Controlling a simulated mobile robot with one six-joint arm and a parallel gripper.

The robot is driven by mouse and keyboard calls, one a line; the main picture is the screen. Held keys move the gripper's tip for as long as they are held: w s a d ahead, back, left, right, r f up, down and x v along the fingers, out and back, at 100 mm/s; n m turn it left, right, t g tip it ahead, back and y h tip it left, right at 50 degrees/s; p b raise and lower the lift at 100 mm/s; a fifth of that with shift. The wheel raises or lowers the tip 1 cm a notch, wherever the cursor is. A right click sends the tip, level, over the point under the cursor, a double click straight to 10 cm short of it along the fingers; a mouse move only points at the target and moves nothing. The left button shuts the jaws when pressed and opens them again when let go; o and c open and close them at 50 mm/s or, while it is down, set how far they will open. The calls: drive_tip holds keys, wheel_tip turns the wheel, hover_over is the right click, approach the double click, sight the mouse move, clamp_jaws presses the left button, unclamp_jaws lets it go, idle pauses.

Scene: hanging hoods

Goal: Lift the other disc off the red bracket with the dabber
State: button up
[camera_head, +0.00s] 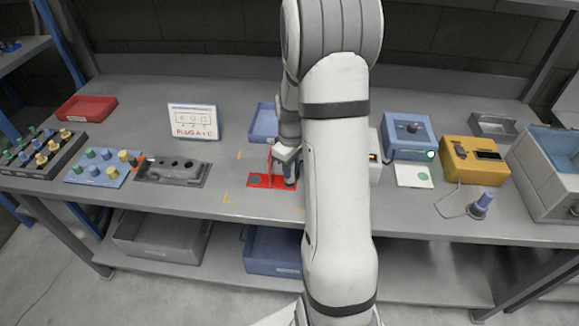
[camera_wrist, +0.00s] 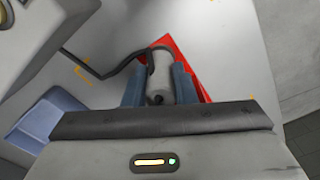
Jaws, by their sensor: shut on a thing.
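The red bracket (camera_head: 272,185) lies on the bench in front of my arm, with a red upright part beside my gripper. My gripper (camera_head: 288,178) is low over the bracket's right part. In the wrist view, my gripper's blue fingers (camera_wrist: 159,88) are shut on the dabber (camera_wrist: 160,72), a grey cylinder with a dark cable. The red bracket (camera_wrist: 180,52) shows behind the dabber. The dabber's tip is hidden, so I cannot tell whether it touches a disc.
The dark cable (camera_wrist: 98,71) runs left from the dabber. A blue tray (camera_head: 263,122) stands behind the bracket. A grey block with holes (camera_head: 178,168) stands to the left. Blue (camera_head: 408,135) and yellow (camera_head: 474,162) boxes stand right.

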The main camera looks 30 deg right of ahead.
drive_tip(key=shift+r+p, duration=2.25)
drive_tip(key=shift+r, duration=1.3)
